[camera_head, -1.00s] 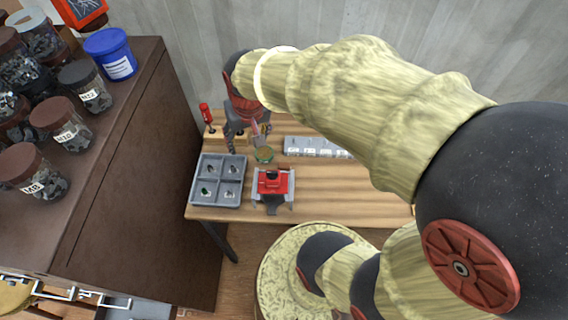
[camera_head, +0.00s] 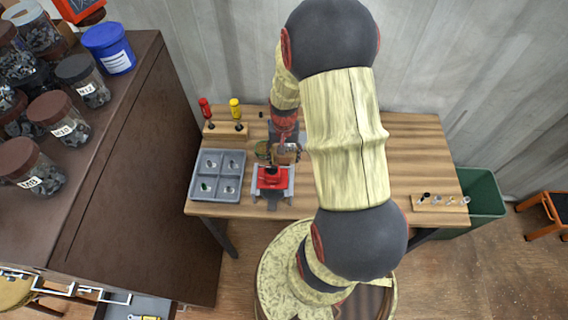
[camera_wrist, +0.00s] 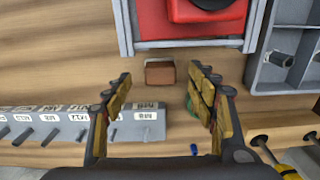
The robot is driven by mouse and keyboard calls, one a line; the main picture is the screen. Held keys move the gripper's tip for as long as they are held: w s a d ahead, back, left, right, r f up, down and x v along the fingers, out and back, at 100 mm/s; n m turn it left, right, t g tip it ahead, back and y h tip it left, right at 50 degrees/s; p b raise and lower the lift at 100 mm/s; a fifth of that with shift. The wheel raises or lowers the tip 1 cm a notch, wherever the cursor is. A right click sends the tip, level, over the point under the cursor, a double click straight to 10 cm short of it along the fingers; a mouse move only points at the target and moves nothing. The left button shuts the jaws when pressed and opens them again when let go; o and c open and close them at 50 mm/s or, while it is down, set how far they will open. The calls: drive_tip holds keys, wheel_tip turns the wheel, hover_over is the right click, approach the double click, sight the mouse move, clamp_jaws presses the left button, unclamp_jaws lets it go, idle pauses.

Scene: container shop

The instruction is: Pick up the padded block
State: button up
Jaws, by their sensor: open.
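A small brown block with a pale edge, which seems to be the padded block (camera_wrist: 160,72), lies on the wooden table (camera_wrist: 60,70) in the wrist view. It sits just in front of the grey frame of a red device (camera_wrist: 190,22). My gripper (camera_wrist: 160,84) is open and empty, with one finger on each side of the block's line. The block shows just beyond and between the fingertips; contact is not visible. In the head view my gripper (camera_head: 278,152) is over the table behind the red device (camera_head: 272,178), and the block cannot be made out there.
A grey compartment tray (camera_head: 194,178) stands left of the device. Red (camera_head: 206,108) and yellow (camera_head: 235,108) screwdrivers stand in a wooden holder behind it. A labelled grey rack (camera_wrist: 70,127) lies left in the wrist view. A green thing (camera_wrist: 190,104) is partly hidden by the right finger.

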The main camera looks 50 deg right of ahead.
sight(284, 160)
wheel_tip(284, 160, down, 4)
drive_tip(key=shift+w+r, duration=0.1)
drive_tip(key=shift+r, duration=0.15)
drive_tip(key=c, duration=0.3)
drive_tip(key=c, duration=0.9)
